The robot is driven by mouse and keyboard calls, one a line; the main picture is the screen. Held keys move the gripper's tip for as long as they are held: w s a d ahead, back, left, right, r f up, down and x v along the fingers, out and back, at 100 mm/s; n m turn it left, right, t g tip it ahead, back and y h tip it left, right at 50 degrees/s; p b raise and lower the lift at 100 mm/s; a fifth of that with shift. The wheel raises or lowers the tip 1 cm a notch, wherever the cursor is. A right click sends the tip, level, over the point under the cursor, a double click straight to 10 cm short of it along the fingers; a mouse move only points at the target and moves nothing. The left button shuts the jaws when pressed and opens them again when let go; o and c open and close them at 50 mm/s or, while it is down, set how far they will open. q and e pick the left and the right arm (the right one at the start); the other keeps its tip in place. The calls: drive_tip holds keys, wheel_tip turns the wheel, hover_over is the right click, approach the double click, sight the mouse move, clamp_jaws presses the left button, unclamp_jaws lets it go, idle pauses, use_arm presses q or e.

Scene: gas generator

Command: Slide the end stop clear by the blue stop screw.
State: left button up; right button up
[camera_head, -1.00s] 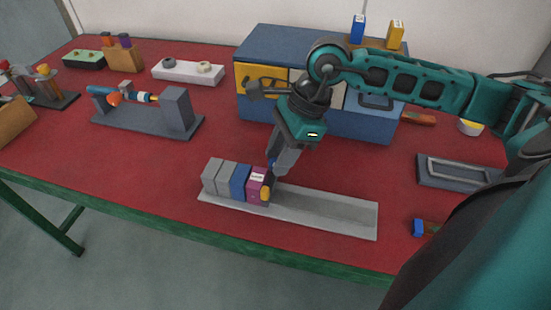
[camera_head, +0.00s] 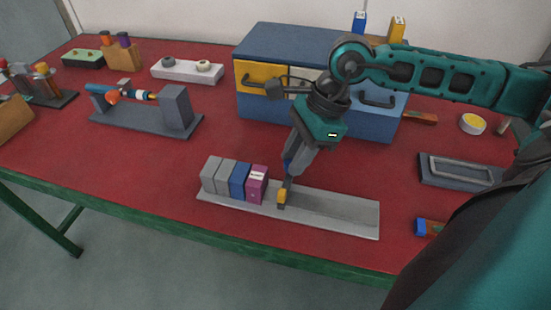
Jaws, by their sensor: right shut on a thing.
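The grey rail (camera_head: 335,211) lies near the front of the red table. Two grey blocks (camera_head: 218,176), a blue block (camera_head: 239,181) and a magenta block (camera_head: 257,185) with a white label stand in a row on its left end. My right gripper (camera_head: 284,192) points down at the rail, right of the magenta block with a gap between. It is shut on the small end stop, of which a yellow part (camera_head: 282,196) shows at the fingertips. The blue stop screw (camera_head: 287,166) shows only as a small bit of blue beside the fingers, mostly hidden. My left gripper is out of view.
A blue cabinet (camera_head: 262,106) with a yellow drawer stands behind. A dark grey tray (camera_head: 458,182) and a blue-ended tool (camera_head: 421,228) lie to the right. A grey fixture (camera_head: 178,108) stands at the back left. The rail's right half is clear.

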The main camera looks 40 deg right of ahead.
drive_tip(key=shift+s+d+b, duration=0.8)
drive_tip(key=shift+s+d, duration=0.65)
drive_tip(key=shift+s, duration=0.2)
drive_tip(key=shift+s+d, duration=0.65)
drive_tip(key=shift+s, duration=0.15)
drive_tip(key=o, duration=0.9)
wheel_tip(320, 180, up, 7)
drive_tip(key=p, duration=0.5)
drive_tip(key=shift+a, duration=0.1)
